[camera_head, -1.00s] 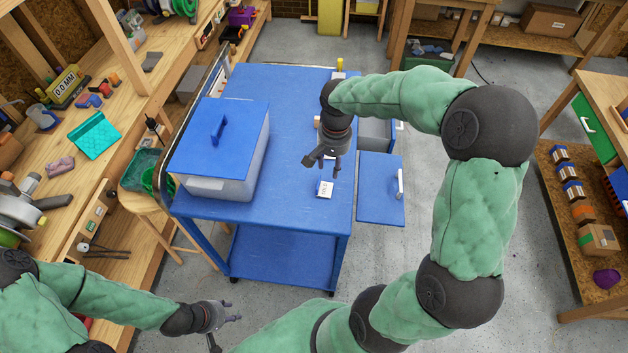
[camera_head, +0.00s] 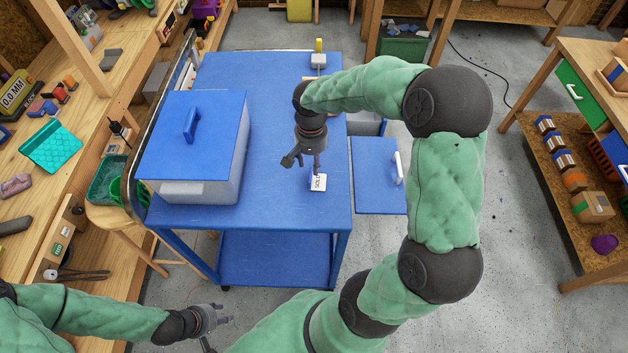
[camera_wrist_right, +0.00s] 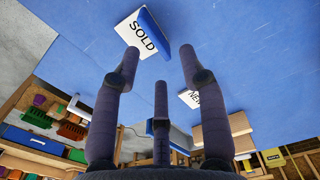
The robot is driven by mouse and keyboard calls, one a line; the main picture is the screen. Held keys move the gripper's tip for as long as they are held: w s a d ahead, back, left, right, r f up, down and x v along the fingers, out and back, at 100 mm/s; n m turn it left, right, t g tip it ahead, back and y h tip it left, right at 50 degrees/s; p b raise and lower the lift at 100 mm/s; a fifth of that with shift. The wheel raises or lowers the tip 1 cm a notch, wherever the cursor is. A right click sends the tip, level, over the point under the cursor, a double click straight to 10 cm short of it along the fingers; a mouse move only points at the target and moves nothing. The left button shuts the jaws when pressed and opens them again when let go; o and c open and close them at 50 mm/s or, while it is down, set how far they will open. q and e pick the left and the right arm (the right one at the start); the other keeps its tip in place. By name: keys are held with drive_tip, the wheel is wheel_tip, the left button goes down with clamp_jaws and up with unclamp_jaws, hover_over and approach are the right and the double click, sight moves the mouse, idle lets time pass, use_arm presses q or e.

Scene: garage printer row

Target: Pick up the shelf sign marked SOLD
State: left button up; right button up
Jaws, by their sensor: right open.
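The white SOLD sign (camera_head: 318,182) lies on the blue cart top near its front right edge. In the right wrist view the SOLD sign (camera_wrist_right: 134,34) shows black letters and a blue strip along one side, just beyond the fingertips. My right gripper (camera_head: 303,164) is above the cart, just behind and left of the sign in the head view. Its three fingers (camera_wrist_right: 159,62) are spread and empty, apart from the sign. My left gripper (camera_head: 220,332) is low at the front, clear of the cart, with its fingers apart and nothing between them.
A grey bin with a blue lid (camera_head: 193,140) fills the cart's left side. A sign marked NEW (camera_wrist_right: 189,98) shows in the right wrist view. An open blue drawer or panel (camera_head: 375,180) sticks out at the cart's right. A wooden workbench (camera_head: 100,130) runs along the left.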

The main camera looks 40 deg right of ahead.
sight(318, 179)
drive_tip(key=shift+s+f+b, duration=0.1)
drive_tip(key=shift+f+b, duration=0.55)
drive_tip(key=shift+f, duration=2.25)
drive_tip(key=shift+c, duration=0.2)
clamp_jaws()
